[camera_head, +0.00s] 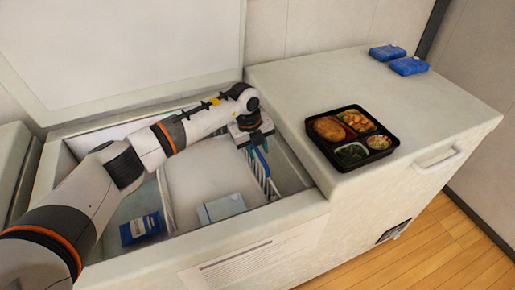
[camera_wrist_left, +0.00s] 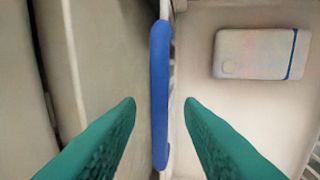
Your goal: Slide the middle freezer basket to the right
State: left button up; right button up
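The freezer (camera_head: 298,207) stands open. Its middle basket (camera_head: 195,180) is pale inside, with a white slatted end wall on the right and a blue handle (camera_head: 262,162) there. My left gripper (camera_head: 256,143) reaches down over this right end. In the left wrist view its two green fingers (camera_wrist_left: 160,103) stand apart, with the blue handle (camera_wrist_left: 159,85) between them. A gap shows on both sides of the handle, and the fingers do not appear to touch it. My right gripper is in neither view.
A pale package (camera_head: 221,207) lies in the basket. A blue package (camera_head: 140,228) lies in the freezer's left part. Free room shows right of the basket (camera_head: 288,175). A bento tray (camera_head: 311,121) and two blue packs (camera_head: 408,66) rest on the counter (camera_head: 440,112).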

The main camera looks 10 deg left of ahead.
pick_arm(q)
notch_tip(320, 180, up, 12)
jog(key=s+a, duration=0.1)
jog(key=a, duration=0.1)
jog(key=shift+s+b, duration=0.2)
jog(key=shift+b, duration=0.2)
jog(key=shift+f, duration=0.1)
